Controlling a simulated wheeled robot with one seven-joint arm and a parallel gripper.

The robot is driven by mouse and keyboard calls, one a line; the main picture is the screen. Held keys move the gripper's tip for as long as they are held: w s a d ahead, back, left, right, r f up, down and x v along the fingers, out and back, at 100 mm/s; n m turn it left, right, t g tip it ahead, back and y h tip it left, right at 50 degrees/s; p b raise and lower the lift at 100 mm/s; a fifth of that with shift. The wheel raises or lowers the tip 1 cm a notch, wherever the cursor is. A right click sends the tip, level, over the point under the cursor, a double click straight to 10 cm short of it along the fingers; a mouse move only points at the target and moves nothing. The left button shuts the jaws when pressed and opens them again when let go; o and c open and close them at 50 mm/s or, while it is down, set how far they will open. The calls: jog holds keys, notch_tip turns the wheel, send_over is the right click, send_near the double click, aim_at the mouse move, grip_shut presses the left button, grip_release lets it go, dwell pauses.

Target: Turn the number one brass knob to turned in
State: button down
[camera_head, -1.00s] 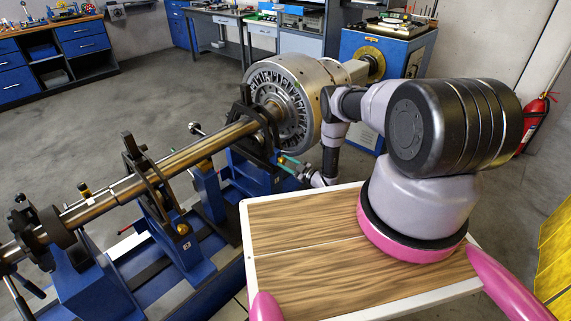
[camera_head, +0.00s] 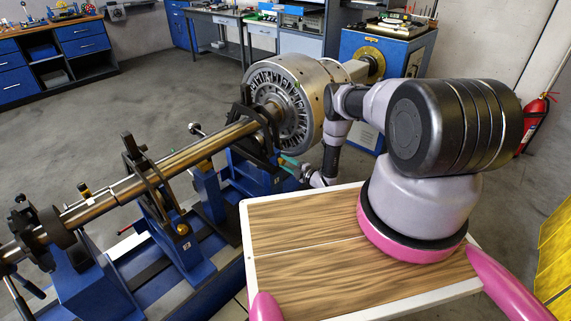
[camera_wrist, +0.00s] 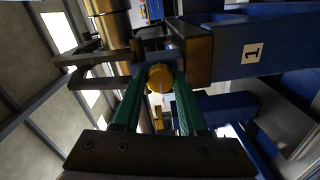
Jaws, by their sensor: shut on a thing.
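A brass knob (camera_wrist: 158,78) sits in the middle of the wrist view, beside a blue block bearing a plate marked 1 (camera_wrist: 252,53). My gripper (camera_wrist: 159,84) has green fingers, one on each side of the knob, and is shut on it. In the head view my gripper (camera_head: 290,162) is at the blue support (camera_head: 252,177) nearest the big rotor disc. The knob is hidden there by my gripper and arm. How far the knob is turned in cannot be told.
The long steel shaft (camera_head: 190,156) with its bladed disc (camera_head: 285,105) lies across the stand, close to my arm. Another blue support (camera_head: 180,250) with a brass knob (camera_head: 183,229) stands further left. A dark bracket (camera_wrist: 95,65) is left of the fingers.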

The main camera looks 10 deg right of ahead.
jog(key=shift+s+f+n, duration=0.1)
jog(key=shift+n, duration=0.4)
jog(key=shift+c, duration=2.2)
grip_release()
jog(key=v, duration=1)
jog(key=shift+s+d, duration=0.25)
jog(key=shift+s, duration=0.05)
